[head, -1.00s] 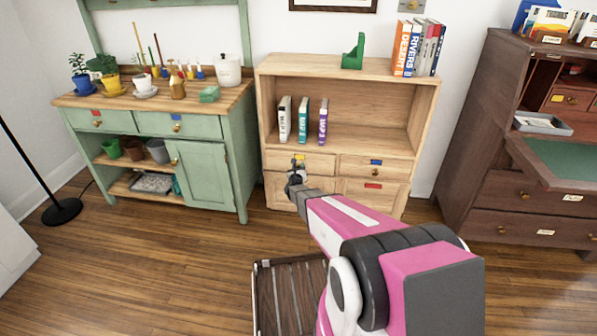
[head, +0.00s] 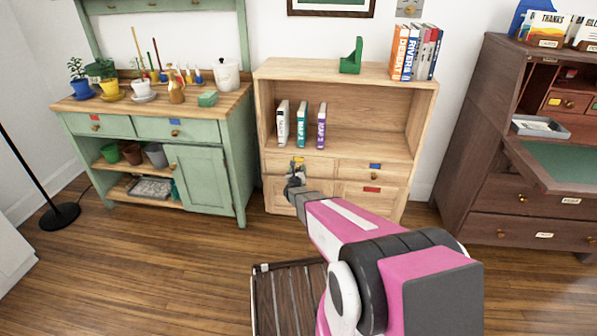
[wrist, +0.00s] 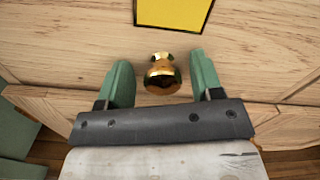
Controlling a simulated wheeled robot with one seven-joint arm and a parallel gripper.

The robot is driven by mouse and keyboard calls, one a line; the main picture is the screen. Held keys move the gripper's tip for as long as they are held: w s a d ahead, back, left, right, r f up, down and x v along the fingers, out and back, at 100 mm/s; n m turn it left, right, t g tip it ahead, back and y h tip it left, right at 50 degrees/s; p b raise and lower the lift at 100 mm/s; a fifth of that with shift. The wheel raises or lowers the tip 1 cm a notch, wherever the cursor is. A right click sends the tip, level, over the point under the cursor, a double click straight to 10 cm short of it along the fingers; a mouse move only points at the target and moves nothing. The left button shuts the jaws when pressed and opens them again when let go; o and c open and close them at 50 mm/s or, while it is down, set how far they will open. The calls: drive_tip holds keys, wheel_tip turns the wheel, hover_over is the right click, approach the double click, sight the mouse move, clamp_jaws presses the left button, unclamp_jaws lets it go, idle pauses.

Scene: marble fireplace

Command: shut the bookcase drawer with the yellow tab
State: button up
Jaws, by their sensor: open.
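The drawer with the yellow tab (head: 322,167) is the upper left drawer of the light wooden bookcase (head: 350,68). Its yellow tab (wrist: 172,12) and round brass knob (wrist: 161,74) show close up in the wrist view. My gripper (wrist: 162,78) is open, with one green finger on each side of the knob, apart from it. In the head view my gripper (head: 295,178) is in front of this drawer and hides part of its front. I cannot tell from these views how far the drawer stands out.
Books (head: 302,124) stand on the shelf. A green cabinet (head: 205,170) stands left, a dark desk (head: 500,150) right.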

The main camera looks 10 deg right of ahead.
drive_tip(key=v, duration=1)
drive_tip(key=shift+s+r, duration=0.2)
drive_tip(key=shift+s, duration=0.15)
drive_tip(key=shift+d, duration=0.1)
drive_tip(key=s+a+r+n+g+y, duration=0.3)
drive_tip(key=s+r+n+g+y, duration=0.45)
drive_tip(key=n, duration=1.15)
drive_tip(key=s+d+r+n+g, duration=0.1)
drive_tip(key=s+r+n+g, duration=0.2)
drive_tip(key=s+n, duration=0.2)
drive_tip(key=s+d+r+n+g+h, duration=0.1)
drive_tip(key=s+d+r+n+g, duration=0.1)
drive_tip(key=s+n, duration=0.4)
drive_tip(key=s+d+r+n+g+h, duration=0.1)
drive_tip(key=s+n, duration=0.5)
drive_tip(key=s, duration=0.6)
wheel_tip(320, 180, up, 3)
drive_tip(key=d+g, duration=0.1)
drive_tip(key=g, duration=0.2)
drive_tip(key=shift+s+f+g, duration=0.2)
drive_tip(key=shift+s+g, duration=0.1)
drive_tip(key=shift+g, duration=0.05)
